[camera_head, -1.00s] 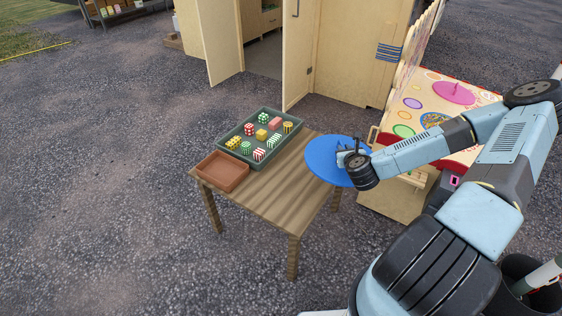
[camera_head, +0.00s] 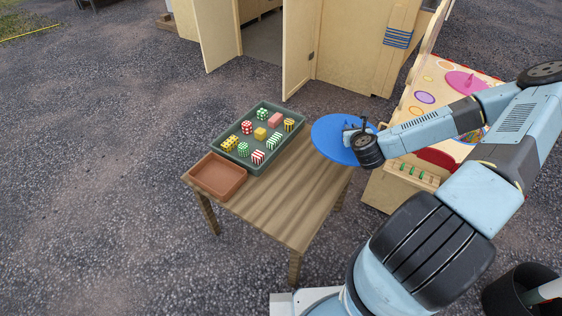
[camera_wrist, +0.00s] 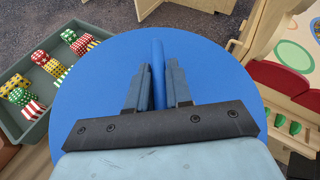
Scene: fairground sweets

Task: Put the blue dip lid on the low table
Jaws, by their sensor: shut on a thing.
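The blue dip lid (camera_head: 328,136) is a flat round disc with a raised handle, seen in the wrist view (camera_wrist: 100,75). My gripper (camera_head: 352,134) is shut on the lid's handle; its fingers show on both sides of the handle in the wrist view (camera_wrist: 158,88). The low table (camera_head: 280,208) is wooden with a bare striped top. The lid overlaps the table's far right corner in the head view. I cannot tell whether it touches the top.
A green tray (camera_head: 200,154) of several patterned sweets and a brown empty tray (camera_head: 217,176) occupy the table's left side. The table's front middle is clear. A wooden stall with coloured ovals (camera_head: 425,97) stands to the right, and a wooden cabinet (camera_head: 345,62) behind.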

